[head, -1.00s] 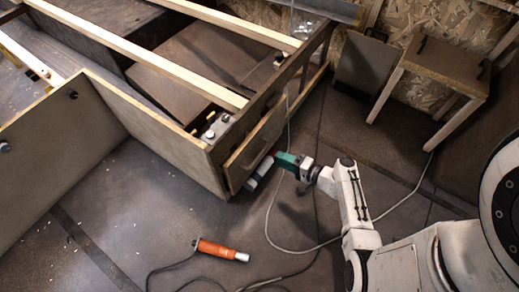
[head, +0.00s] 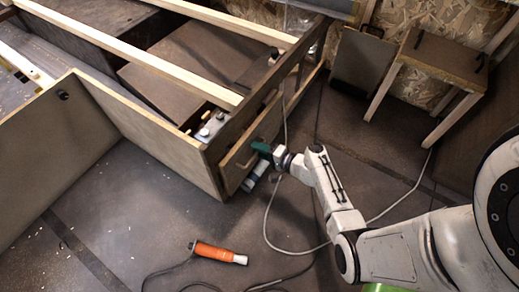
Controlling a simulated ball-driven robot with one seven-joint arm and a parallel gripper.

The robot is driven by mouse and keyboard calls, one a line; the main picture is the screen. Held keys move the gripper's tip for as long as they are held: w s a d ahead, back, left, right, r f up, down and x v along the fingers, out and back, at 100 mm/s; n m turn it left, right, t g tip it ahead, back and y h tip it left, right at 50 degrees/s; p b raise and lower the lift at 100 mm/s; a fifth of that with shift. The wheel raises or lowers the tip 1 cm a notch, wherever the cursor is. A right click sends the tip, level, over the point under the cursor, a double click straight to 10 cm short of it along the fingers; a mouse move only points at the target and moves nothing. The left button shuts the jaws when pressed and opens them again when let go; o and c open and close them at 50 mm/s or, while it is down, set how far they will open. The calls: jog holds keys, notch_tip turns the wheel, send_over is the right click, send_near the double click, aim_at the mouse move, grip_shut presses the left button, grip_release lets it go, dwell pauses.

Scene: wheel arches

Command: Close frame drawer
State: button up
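The frame drawer (head: 238,168) sits low in the right end of the wooden frame (head: 226,128). Its brown front with a pale top edge stands slightly out from the frame, with a dark gap along the top. A curved handle shows on the front. My gripper (head: 262,147), with a green part at its end, is right at the drawer front, near the handle. It looks to be touching or very close to it; I cannot tell which. Its fingertips are too small and hidden to show whether they are open or shut.
An orange tool (head: 217,252) with a cord lies on the floor in front. A grey cable (head: 268,215) loops across the floor under my arm. A small wooden table (head: 437,65) stands at the back right. The floor left of the orange tool is mostly clear.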

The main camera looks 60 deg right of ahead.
grip_shut()
dwell(0.3)
jog(key=x, duration=0.2)
jog(key=b+x, duration=0.1)
jog(key=shift+w+r+b, duration=0.25)
jog(key=shift+w+b, duration=0.05)
jog(key=shift+w, duration=0.15)
jog(key=shift+o, duration=0.3)
grip_release()
jog(key=shift+o, duration=0.5)
jog(key=shift+w+r, duration=0.1)
jog(key=shift+r, duration=0.05)
